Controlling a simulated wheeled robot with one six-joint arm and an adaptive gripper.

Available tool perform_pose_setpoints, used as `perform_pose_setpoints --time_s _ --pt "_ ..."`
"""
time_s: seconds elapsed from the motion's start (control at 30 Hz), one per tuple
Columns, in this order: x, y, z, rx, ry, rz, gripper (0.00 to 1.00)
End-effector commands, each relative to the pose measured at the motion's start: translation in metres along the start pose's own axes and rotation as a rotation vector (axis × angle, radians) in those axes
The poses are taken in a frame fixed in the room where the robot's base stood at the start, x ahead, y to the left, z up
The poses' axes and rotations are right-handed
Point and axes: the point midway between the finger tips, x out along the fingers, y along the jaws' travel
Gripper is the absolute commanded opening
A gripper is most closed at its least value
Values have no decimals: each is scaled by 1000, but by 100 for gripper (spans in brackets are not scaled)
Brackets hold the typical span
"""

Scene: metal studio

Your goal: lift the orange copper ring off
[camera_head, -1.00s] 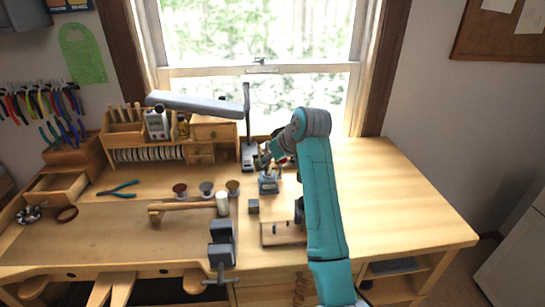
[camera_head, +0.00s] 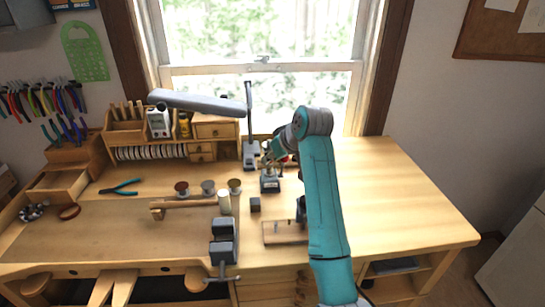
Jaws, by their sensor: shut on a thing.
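My gripper (camera_head: 268,162) is small and partly hidden by my teal arm, just above a small grey block-like stand (camera_head: 270,184) on the bench. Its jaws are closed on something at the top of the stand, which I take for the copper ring. The ring itself is too small and too hidden to make out, so I cannot tell whether it is clear of the stand.
A dark small cube (camera_head: 255,204), a wooden block (camera_head: 285,232) and a grey vise (camera_head: 223,241) are nearer the front. The bench's right side (camera_head: 395,195) is clear.

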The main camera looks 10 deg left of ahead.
Motion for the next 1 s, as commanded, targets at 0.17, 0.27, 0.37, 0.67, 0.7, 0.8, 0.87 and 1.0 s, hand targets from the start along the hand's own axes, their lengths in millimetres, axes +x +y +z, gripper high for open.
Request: perform_pose_setpoints --time_s 0.17,0.27,0.37,0.67,0.7,0.8,0.87,1.0 --pt "-6 0 -6 -1 2 1 0" --pt "-10 0 -9 -1 2 1 0" --pt "-14 0 -13 -1 3 1 0" --pt "-23 0 -20 -1 1 0 0" --pt "-23 0 -20 -1 1 0 0" --pt "-23 0 -20 0 1 0 0" --pt "-23 0 -20 0 1 0 0" --pt "-24 0 -21 -1 2 0 0"
